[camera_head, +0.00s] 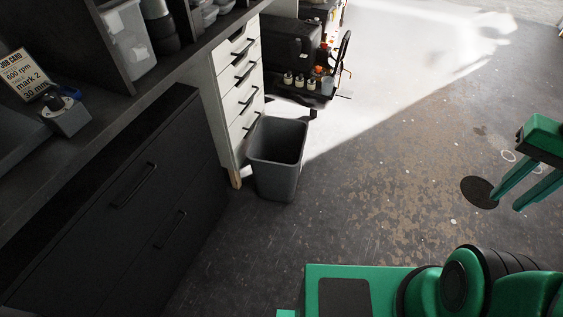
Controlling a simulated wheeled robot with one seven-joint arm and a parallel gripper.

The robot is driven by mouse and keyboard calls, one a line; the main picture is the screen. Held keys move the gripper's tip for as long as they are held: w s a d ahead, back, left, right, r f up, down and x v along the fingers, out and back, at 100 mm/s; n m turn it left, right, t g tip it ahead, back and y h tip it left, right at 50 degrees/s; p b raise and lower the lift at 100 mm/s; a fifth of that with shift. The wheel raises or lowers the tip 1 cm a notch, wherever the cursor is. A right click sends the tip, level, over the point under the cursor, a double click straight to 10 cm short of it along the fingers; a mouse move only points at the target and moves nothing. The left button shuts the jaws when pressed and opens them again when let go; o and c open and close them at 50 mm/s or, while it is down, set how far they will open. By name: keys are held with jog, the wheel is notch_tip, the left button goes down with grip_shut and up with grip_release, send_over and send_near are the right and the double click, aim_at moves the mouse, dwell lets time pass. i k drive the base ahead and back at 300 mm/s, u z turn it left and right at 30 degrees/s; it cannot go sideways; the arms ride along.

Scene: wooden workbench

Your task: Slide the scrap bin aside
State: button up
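The scrap bin (277,178) is a grey, open-topped bin standing upright on the floor near the middle of the head view. It stands right in front of the white drawer unit and covers part of its lower drawers. The inside looks dark and its contents cannot be made out. My gripper (505,201) is at the right edge, green, with two fingers pointing down and left. The fingers are apart with nothing between them. It is well to the right of the bin and not touching it.
The white drawer unit (228,103) has several black handles. A dark cabinet (110,215) stands at the left. A small cart with bottles (300,80) is behind the bin. The worn floor (400,170) right of the bin is clear. A job card (24,76) stands on the bench.

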aim_at(274, 152)
jog(key=u, duration=0.05)
jog(key=i, duration=1)
jog(key=z, duration=0.05)
